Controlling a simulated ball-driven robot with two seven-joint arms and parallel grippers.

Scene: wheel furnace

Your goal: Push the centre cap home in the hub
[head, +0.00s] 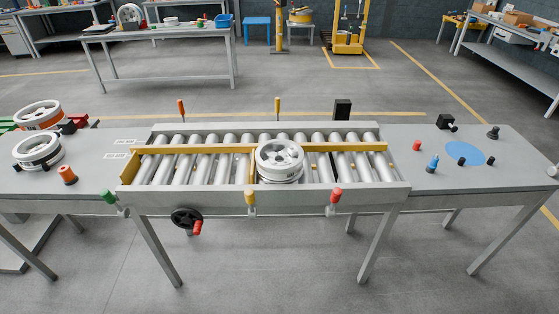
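A silver-white wheel (279,157) lies flat on the roller conveyor (330,170), near the middle of the bench. Its hub faces up, but it is too small to tell whether a centre cap sits in it or how deep. I cannot pick out the centre cap for certain anywhere. Neither of my grippers is in view.
Yellow rails (200,149) run along the rollers. Knobbed handles stand along the conveyor's edges, and a black handwheel (187,218) is at the front. More wheels (37,150) sit at the left. The right bench holds a blue disc (465,153), a blue bottle-like item (432,163) and small parts.

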